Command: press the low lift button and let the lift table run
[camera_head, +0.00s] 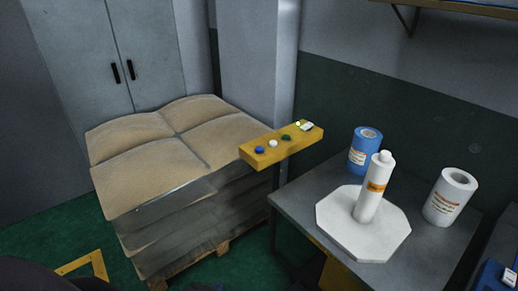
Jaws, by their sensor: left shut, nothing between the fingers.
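A yellow button bar (283,146) stands beyond the near grey table, beside the stack. On its top are a blue button (259,150), a white button (273,143), a green button (286,137) and a small pale label at the far end. I cannot tell which one is the low lift button. A stack of brown sacks (170,140) stands on a wooden pallet (222,248); no lift table can be made out. My left gripper is dark and mostly cut off at the bottom edge, shut and empty, apart from the bar. My right gripper is not in view.
The grey table (300,205) holds a white octagonal plate (335,225) with a white bottle (372,192), a blue roll (365,148) and a white roll (450,195). A shelf (470,8) juts out at upper right. Green floor (40,235) is open at left.

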